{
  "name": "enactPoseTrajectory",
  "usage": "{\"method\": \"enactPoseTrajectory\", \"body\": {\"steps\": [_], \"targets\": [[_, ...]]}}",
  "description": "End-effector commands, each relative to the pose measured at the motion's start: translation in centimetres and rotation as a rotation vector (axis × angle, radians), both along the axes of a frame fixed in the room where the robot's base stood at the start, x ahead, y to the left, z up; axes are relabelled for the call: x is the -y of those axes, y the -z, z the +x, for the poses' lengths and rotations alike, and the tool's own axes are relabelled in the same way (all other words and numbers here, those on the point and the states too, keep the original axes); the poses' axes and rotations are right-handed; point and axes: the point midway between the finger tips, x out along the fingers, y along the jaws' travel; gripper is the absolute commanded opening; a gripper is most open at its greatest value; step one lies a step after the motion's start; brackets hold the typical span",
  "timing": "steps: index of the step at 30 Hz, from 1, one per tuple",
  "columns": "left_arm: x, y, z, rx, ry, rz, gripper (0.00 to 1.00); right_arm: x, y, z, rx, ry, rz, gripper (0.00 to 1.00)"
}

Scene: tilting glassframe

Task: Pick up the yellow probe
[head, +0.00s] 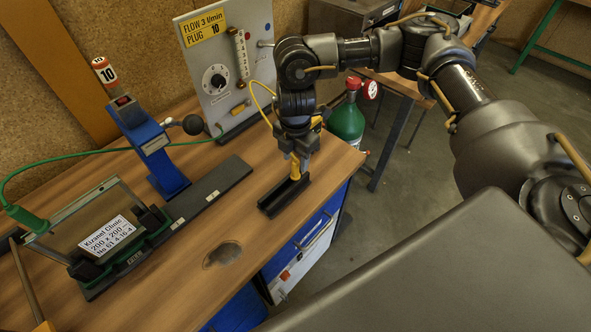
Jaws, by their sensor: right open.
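The yellow probe (295,168) stands upright at a black holder (270,203) near the right edge of the wooden bench. A yellow cable (256,90) loops from the flow panel down behind my right wrist. My right gripper (296,155) points down over the holder, with its fingers at the probe's upper part. The gripper is open; whether the fingers touch the probe cannot be told. My wrist and fingers hide the probe's top. My left gripper is not in view.
The flow panel (222,75) stands at the back. A blue tilting stand (150,145) and a glass frame (95,220) with a label sit left on the bench (180,285). A green gas bottle (347,120) stands beyond the bench's right end. The bench is clear in front of the holder.

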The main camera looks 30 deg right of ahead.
Motion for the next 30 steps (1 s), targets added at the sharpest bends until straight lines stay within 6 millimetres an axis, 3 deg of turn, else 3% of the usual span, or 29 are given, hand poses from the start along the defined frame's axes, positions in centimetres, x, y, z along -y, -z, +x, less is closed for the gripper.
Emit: {"method": "enactPoseTrajectory", "body": {"steps": [11, 20, 30], "targets": [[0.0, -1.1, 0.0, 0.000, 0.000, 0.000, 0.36, 0.1, 4.6, 0.1, -0.004, 0.001, 0.001, 0.45], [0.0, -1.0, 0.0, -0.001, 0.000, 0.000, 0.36, 0.1, 5.0, 0.2, -0.001, -0.001, 0.000, 0.45], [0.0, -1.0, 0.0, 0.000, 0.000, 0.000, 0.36, 0.1, 5.0, 0.2, -0.001, -0.001, 0.000, 0.01]]}}
